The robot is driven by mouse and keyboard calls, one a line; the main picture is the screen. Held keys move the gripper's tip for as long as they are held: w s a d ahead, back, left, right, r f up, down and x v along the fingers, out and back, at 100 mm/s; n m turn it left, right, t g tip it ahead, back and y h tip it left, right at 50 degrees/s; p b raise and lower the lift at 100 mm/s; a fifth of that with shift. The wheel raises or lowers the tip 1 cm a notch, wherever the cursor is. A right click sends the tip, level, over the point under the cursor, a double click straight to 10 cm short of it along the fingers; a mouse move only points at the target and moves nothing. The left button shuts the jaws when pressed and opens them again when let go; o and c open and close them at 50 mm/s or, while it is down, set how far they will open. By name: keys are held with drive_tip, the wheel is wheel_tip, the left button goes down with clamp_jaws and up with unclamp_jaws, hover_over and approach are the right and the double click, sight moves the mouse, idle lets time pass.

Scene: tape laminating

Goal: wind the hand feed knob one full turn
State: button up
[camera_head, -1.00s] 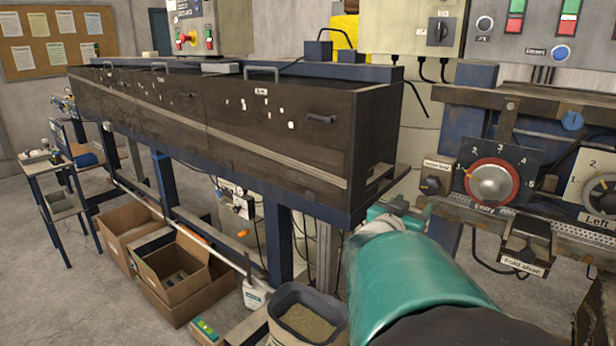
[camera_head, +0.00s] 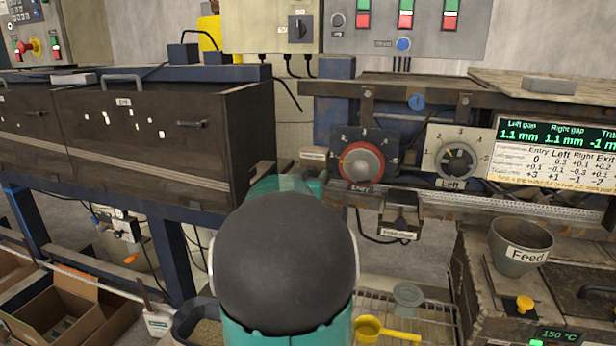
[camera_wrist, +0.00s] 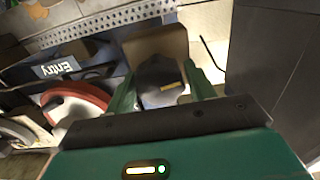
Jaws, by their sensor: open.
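In the wrist view a dark knob with a small yellow mark, likely the hand feed knob (camera_wrist: 160,88), sits on a brown plate (camera_wrist: 155,47). My gripper (camera_wrist: 160,75) is open, with one green finger on each side of the knob. I cannot tell whether the fingers touch it or how deep they reach. A small label (camera_head: 313,155) shows there, just left of the red Entry dial.
The red Entry dial (camera_head: 360,162) is close beside my gripper, and the grey Left dial (camera_head: 456,158) is further right. A labelled black part (camera_head: 400,215) hangs below the Entry dial. A Feed bucket (camera_head: 521,244) and yellow scoop (camera_head: 385,329) are at lower right.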

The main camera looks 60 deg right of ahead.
drive_tip(key=shift+c, duration=0.2)
drive_tip(key=c, duration=0.7)
drive_tip(key=shift+o, duration=0.2)
drive_tip(key=shift+m, duration=0.4)
